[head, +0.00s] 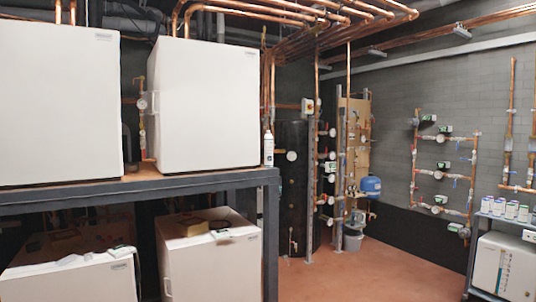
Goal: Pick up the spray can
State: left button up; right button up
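The spray can (268,149) is a slim white can. It stands upright near the right end of the upper shelf of the dark metal rack (222,180), close beside the right side of a large white unit (207,105). Its upper end is narrow, and its details are too small to make out. Neither of my grippers shows in the head view.
Another white unit (60,95) fills the shelf's left. Two more stand below, with loose items on top. A black tank (293,190) and copper pipes stand behind. A right-hand shelf holds small boxes (510,209). The reddish floor (365,270) between is clear.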

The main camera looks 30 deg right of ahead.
aim_at(268, 137)
jog(key=i+l+z, duration=0.1)
jog(key=i+z, duration=0.15)
jog(key=z, duration=0.2)
jog(key=i+z, duration=0.2)
jog(key=z, duration=0.25)
jog(key=i+j+z, duration=0.2)
jog(key=i, duration=0.4)
jog(key=i+j+z, duration=0.2)
jog(key=i, duration=0.4)
jog(key=i+j+z, duration=0.15)
jog(key=i+j, duration=0.35)
jog(key=i, duration=0.05)
